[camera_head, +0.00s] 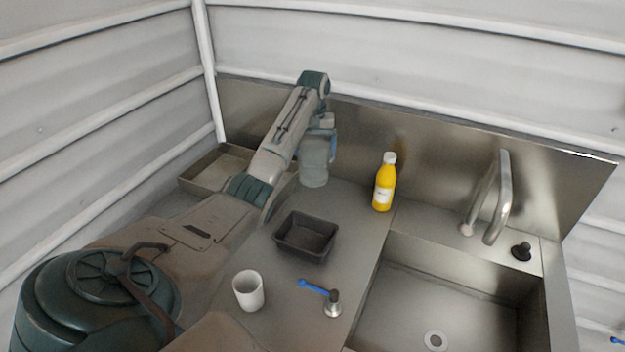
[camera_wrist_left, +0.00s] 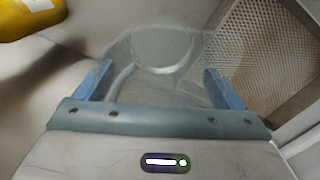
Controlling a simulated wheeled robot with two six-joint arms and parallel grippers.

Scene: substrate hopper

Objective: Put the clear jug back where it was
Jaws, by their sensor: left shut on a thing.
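The clear jug (camera_head: 314,172) is see-through and grey, and looks upright near the back of the steel counter (camera_head: 352,205). My left gripper (camera_head: 328,143) is shut on it, reaching in from the left. In the left wrist view the jug (camera_wrist_left: 163,48) lies between the two blue fingers (camera_wrist_left: 160,85), its round outline and a curved handle-like shape faintly visible. I cannot tell whether its base touches the counter. My right gripper is not in view.
A yellow bottle (camera_head: 384,184) stands right of the jug. A black tray (camera_head: 305,236), a white cup (camera_head: 248,290) and a blue-levered fitting (camera_head: 332,303) are nearer. A mesh-bottomed steel tray (camera_head: 208,172) lies left. A sink (camera_head: 455,300) with a tap (camera_head: 497,198) is right.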

